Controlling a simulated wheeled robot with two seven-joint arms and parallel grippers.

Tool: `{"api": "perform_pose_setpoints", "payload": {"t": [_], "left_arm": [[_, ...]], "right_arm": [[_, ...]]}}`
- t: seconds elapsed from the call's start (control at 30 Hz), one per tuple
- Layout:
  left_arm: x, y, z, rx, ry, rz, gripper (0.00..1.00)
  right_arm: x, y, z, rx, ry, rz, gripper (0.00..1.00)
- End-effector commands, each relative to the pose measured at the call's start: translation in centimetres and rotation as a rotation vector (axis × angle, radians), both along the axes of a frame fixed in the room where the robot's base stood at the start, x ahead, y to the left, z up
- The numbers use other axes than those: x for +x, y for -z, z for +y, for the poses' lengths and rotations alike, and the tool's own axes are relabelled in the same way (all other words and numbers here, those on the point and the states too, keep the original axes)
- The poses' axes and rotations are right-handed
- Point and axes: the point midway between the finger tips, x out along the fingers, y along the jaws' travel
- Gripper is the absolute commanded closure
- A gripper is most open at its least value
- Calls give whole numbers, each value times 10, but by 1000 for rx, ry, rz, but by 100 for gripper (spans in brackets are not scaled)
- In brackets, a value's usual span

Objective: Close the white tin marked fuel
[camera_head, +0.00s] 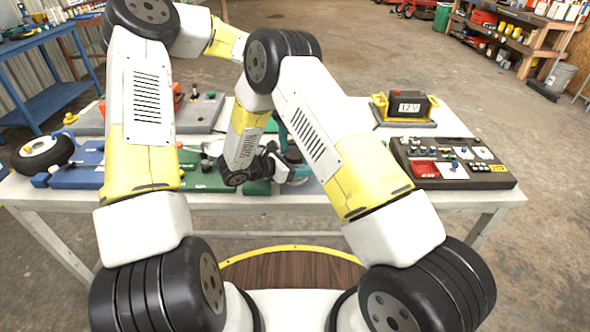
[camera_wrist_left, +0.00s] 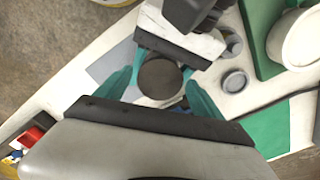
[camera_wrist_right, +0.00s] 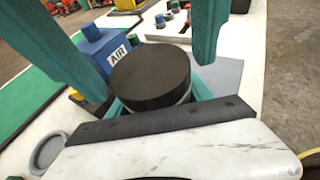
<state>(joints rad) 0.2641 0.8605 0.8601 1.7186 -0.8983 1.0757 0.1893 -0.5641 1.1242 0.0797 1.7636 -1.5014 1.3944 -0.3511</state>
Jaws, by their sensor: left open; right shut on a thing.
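A round black lid (camera_wrist_right: 150,76) sits on top of a tin, with a thin pale strip of the tin (camera_wrist_right: 187,97) below its edge. I cannot see a fuel marking or tell whether the lid is fully down. My right gripper (camera_wrist_left: 181,45) is shut around the tin from the side; its short teal fingers show beside the tin in the right wrist view. My left gripper (camera_head: 292,153) is open above the lid, its long teal fingers on either side. The lid also shows between them in the left wrist view (camera_wrist_left: 160,78). Most of the tin is hidden.
A small grey round cap (camera_wrist_left: 235,80) lies on the white table. A white container (camera_wrist_left: 298,40) stands close by on a green board. A blue box marked AIR (camera_wrist_right: 105,50) is near the tin. A 12V battery (camera_head: 408,104) and a dark panel (camera_head: 455,165) occupy the right.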

Motion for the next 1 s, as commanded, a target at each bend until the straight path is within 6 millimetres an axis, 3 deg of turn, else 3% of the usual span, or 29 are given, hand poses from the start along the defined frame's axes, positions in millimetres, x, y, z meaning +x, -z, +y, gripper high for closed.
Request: {"api": "perform_pose_setpoints", "payload": {"t": [0.23, 0.57, 0.67, 0.93, 1.0], "left_arm": [[0, 0, 0, 0, 0, 0, 25], [0, 0, 0, 0, 0, 0, 89], [0, 0, 0, 0, 22, 0, 89], [0, 0, 0, 0, 402, -2, 89], [0, 0, 0, 0, 415, -1, 89]], "right_arm": [[0, -1, 0, 0, 0, -1, 100], [0, -1, 0, 0, 0, -1, 100], [0, -1, 0, 0, 0, -1, 100], [0, -1, 0, 0, 0, -1, 100], [0, -1, 0, 0, 0, -1, 100]]}}
